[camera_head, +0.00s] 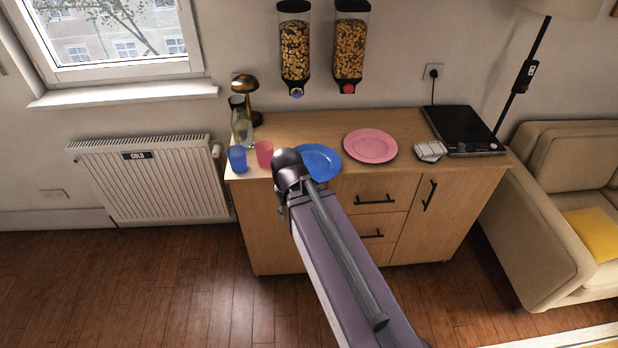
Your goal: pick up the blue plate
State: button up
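The blue plate (322,160) lies flat on the wooden cabinet's top (305,128), near its front edge and left of the middle. My arm covers the plate's left front part. The pink plate (370,146) lies to its right, a little farther back. My arm reaches up from the bottom right of the picture to the plate's front left. My gripper is hidden behind or beyond the arm's end, so its fingers cannot be seen.
A pink cup (264,153), a blue cup (237,158) and a glass bottle (242,128) stand left of the plate. A small gold lamp (246,96) is behind them. Two dispensers (295,50) hang above.

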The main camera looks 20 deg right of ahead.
aim_at(323, 161)
jog(key=k, duration=1.2)
jog(key=z, duration=1.05)
jog(key=i, duration=1)
jog(key=u, duration=0.05)
